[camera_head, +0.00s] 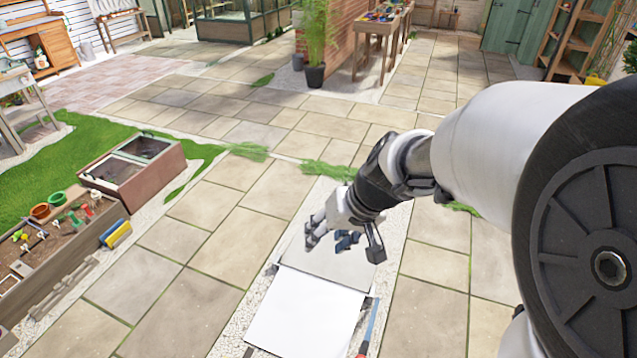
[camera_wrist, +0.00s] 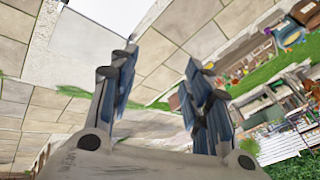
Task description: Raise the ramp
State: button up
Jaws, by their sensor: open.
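A flat white panel (camera_head: 305,315) lies at the bottom centre of the head view and looks like the ramp. A light grey panel (camera_head: 325,262) adjoins its far edge. My gripper (camera_head: 345,243) hangs over the grey panel, with its fingers spread and nothing between them. In the wrist view the two fingers of my gripper (camera_wrist: 161,68) stand apart, with paving behind. The gap between gripper and panel is hard to judge.
A red and blue rod-like thing (camera_head: 368,330) lies along the white panel's right side. A wooden planter (camera_head: 55,255) with pots and tools stands at left, near a brown cold frame (camera_head: 135,170). Bare paving (camera_head: 190,310) lies on the panel's left side.

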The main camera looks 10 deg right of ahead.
jog(key=w+d+f+m, duration=0.2)
jog(key=w+d+f, duration=0.3)
jog(key=w+f, duration=0.5)
jog(key=m+g+h+p, duration=0.1)
jog(key=m+g+h, duration=0.15)
jog(key=m, duration=0.25)
send_near(364, 351)
jog(key=shift+g, duration=0.25)
jog(key=f+b, duration=0.6)
jog(key=f, duration=0.1)
jog(key=w+f+b, duration=0.1)
jog(key=f+b, duration=0.2)
jog(key=shift+w+a+f, duration=0.1)
jog(key=shift+a+f, duration=0.3)
jog(key=shift+w+a+f+b, duration=0.1)
jog(key=shift+f+b, duration=0.45)
jog(key=shift+b, duration=0.1)
jog(key=shift+c, duration=0.5)
grip_shut()
